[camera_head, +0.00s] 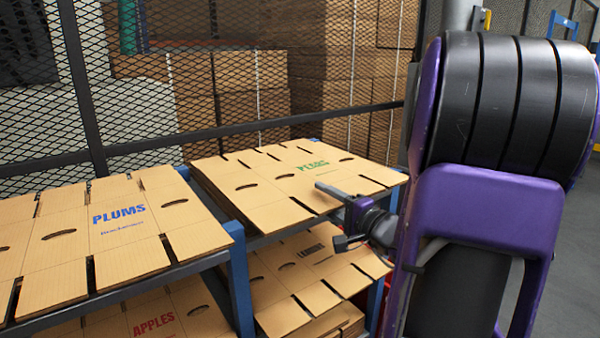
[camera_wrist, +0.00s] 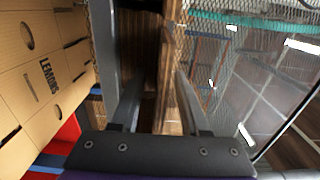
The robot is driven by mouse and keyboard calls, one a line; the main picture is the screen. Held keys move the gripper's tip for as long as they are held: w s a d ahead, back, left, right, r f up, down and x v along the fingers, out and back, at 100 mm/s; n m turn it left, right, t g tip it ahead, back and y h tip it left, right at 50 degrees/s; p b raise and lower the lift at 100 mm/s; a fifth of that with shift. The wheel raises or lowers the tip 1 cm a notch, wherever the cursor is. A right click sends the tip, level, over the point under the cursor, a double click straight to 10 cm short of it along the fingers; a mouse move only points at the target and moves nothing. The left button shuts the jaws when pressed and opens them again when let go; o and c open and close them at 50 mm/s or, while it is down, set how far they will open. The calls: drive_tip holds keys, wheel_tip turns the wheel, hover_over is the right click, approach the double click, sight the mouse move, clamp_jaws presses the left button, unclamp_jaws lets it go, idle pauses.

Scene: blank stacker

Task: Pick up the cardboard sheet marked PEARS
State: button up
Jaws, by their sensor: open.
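The cardboard sheet with green lettering that reads as PEARS (camera_head: 262,188) lies flat on top of a stack on the upper right shelf in the head view. It has slots along its edges and oval hand holes. My gripper (camera_head: 338,215) is at the sheet's near right edge in that view, partly overlapping it; I cannot tell whether it touches. In the wrist view my gripper (camera_wrist: 160,100) has its two fingers apart with nothing held between them. I cannot make out the PEARS lettering in the wrist view.
A PLUMS sheet (camera_head: 122,238) lies on the upper left shelf, with an APPLES sheet (camera_head: 160,306) below. A LEMONS sheet (camera_head: 275,290) is under the PEARS shelf; it also shows in the wrist view (camera_wrist: 25,65). A blue post (camera_head: 239,275) stands between racks. Mesh fence (camera_head: 220,85) is behind.

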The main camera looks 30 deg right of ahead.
clamp_jaws()
idle(1.4)
